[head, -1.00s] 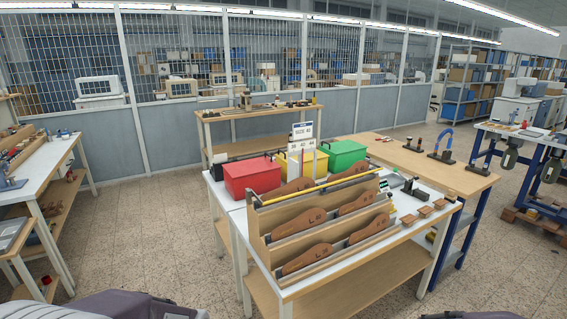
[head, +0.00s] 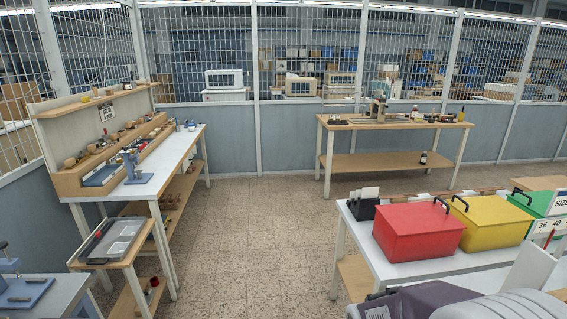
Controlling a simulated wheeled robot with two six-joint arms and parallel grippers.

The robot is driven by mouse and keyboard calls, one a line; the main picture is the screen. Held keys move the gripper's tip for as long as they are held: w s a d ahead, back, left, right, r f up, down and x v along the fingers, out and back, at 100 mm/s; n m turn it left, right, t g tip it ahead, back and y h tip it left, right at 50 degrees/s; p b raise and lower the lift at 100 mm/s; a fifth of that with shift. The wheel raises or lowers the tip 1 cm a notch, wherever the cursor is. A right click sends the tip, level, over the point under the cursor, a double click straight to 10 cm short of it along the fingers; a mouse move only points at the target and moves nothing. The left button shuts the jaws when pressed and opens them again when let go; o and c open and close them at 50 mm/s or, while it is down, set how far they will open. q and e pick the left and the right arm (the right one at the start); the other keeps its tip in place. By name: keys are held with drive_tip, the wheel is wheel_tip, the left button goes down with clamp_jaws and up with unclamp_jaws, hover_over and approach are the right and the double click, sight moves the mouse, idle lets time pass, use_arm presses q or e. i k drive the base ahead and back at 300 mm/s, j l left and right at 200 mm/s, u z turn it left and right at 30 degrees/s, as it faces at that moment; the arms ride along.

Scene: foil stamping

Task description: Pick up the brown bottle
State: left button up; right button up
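Neither of my grippers is in view. Only a grey part of my own body shows at the bottom right.
The back table (head: 345,162) stands before a mesh partition. A workbench with racks (head: 150,188) is at left. A white table (head: 400,272) at right carries a red box (head: 418,228) and a yellow box (head: 490,222). Open tiled floor (head: 255,240) lies between them.

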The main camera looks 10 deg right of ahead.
sight(413, 111)
drive_tip(key=i, duration=3.45)
drive_tip(key=i+l+z, duration=0.15)
drive_tip(key=i+z, duration=0.2)
drive_tip(key=i, duration=0.25)
drive_tip(key=i+z, duration=0.35)
drive_tip(key=i, duration=0.2)
drive_tip(key=i+j+z, duration=0.15)
drive_tip(key=i+z, duration=0.2)
drive_tip(key=i, duration=0.25)
drive_tip(key=i+j+z, duration=0.35)
drive_tip(key=i, duration=0.2)
drive_tip(key=i+l+z, duration=0.2)
drive_tip(key=i+z, duration=0.15)
drive_tip(key=i, duration=0.8)
drive_tip(key=i+j+z, duration=0.1)
drive_tip(key=i+z, duration=0.2)
drive_tip(key=i, duration=0.85)
drive_tip(key=i+l, duration=0.35)
drive_tip(key=i+l+z, duration=0.1)
drive_tip(key=i+l, duration=0.3)
drive_tip(key=i, duration=0.15)
drive_tip(key=i+l+z, duration=0.1)
drive_tip(key=i+l, duration=0.2)
drive_tip(key=i, duration=0.15)
drive_tip(key=i+l+u, duration=0.15)
drive_tip(key=u, duration=0.2)
drive_tip(key=i+l+u, duration=0.45)
drive_tip(key=u, duration=0.2)
drive_tip(key=i+l, duration=0.05)
drive_tip(key=i, duration=0.05)
